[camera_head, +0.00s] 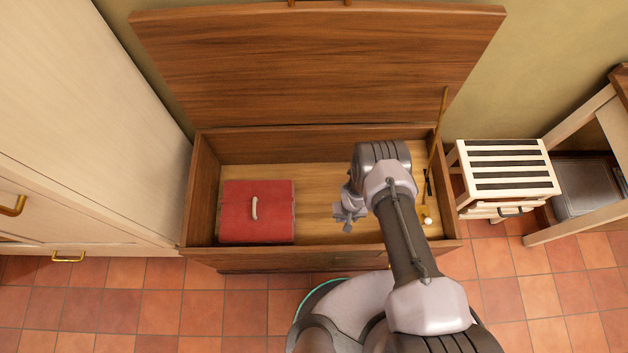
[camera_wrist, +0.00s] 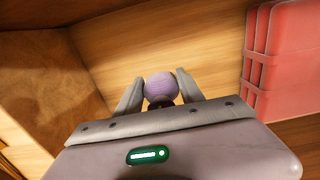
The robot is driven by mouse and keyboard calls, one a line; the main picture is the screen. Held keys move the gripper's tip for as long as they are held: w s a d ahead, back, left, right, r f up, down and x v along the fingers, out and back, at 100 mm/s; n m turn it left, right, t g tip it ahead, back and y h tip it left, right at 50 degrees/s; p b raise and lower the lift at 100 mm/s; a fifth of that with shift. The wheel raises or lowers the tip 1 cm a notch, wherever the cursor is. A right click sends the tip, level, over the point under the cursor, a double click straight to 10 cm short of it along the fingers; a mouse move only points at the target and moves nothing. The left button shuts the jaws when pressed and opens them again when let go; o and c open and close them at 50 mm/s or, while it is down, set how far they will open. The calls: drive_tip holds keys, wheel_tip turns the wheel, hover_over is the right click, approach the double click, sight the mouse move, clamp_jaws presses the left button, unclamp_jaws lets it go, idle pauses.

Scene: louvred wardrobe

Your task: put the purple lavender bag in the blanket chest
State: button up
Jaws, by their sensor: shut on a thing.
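The blanket chest (camera_head: 190,205) stands with its lid (camera_head: 315,65) raised. My gripper (camera_head: 347,212) is over the right half of the chest, inside its walls as seen from above. In the wrist view my gripper (camera_wrist: 160,92) is shut on the purple lavender bag (camera_wrist: 161,85), a small round purple thing between the fingertips. The wooden chest floor lies behind it in that view. I cannot tell how far the bag is above the floor. In the head view the bag is hidden or too small to make out.
A brass lid stay (camera_head: 437,140) runs down at the chest's right end. A white slatted stand (camera_head: 505,170) is to the right, a pale wardrobe (camera_head: 80,120) to the left. The chest floor between box and gripper is clear.

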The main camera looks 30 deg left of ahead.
wheel_tip(320, 180, down, 10)
drive_tip(key=b, duration=0.6)
drive_tip(key=shift+f, duration=0.15)
drive_tip(key=shift+a+r, duration=0.1)
drive_tip(key=shift+r, duration=0.1)
drive_tip(key=shift+f, duration=0.15)
drive_tip(key=o, duration=1.4)
drive_tip(key=shift+c, duration=0.2)
